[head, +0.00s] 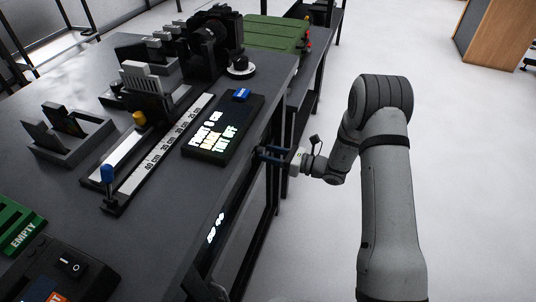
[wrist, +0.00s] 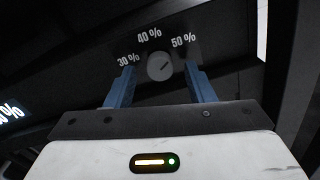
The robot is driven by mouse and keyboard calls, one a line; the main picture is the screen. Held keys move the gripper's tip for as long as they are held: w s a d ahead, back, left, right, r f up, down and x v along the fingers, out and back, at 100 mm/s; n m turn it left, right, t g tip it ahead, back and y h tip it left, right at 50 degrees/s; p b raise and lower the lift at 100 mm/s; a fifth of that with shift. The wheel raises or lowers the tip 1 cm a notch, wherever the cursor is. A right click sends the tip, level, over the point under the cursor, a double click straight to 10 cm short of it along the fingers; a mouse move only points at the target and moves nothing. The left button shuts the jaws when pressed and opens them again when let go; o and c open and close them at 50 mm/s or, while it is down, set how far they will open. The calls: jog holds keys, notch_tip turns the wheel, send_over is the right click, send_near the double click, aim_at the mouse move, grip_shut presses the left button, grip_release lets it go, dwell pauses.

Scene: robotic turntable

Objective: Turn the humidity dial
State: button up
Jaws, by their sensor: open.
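The humidity dial (wrist: 160,67) is a small round grey knob in the wrist view, on a dark panel marked 30%, 40% and 50%. Its dark pointer line slants up and right, roughly toward the 50% mark. My gripper (wrist: 158,75) is open, with one blue finger on each side of the dial in the picture. I cannot tell whether the fingers touch it or how deep they reach. In the head view my gripper (head: 264,153) is at the dark table's side edge, level with its front panel. The dial is not visible there.
The dark table (head: 70,75) holds a black display box (head: 222,130), a ruler slide with a blue knob (head: 107,173), and a camera (head: 215,38). A lit readout (head: 215,228) is on the table's side. Open floor (head: 470,170) lies to the right.

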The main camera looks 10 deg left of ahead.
jog(key=shift+w+a, duration=0.1)
jog(key=shift+a, duration=0.55)
jog(key=c, duration=1)
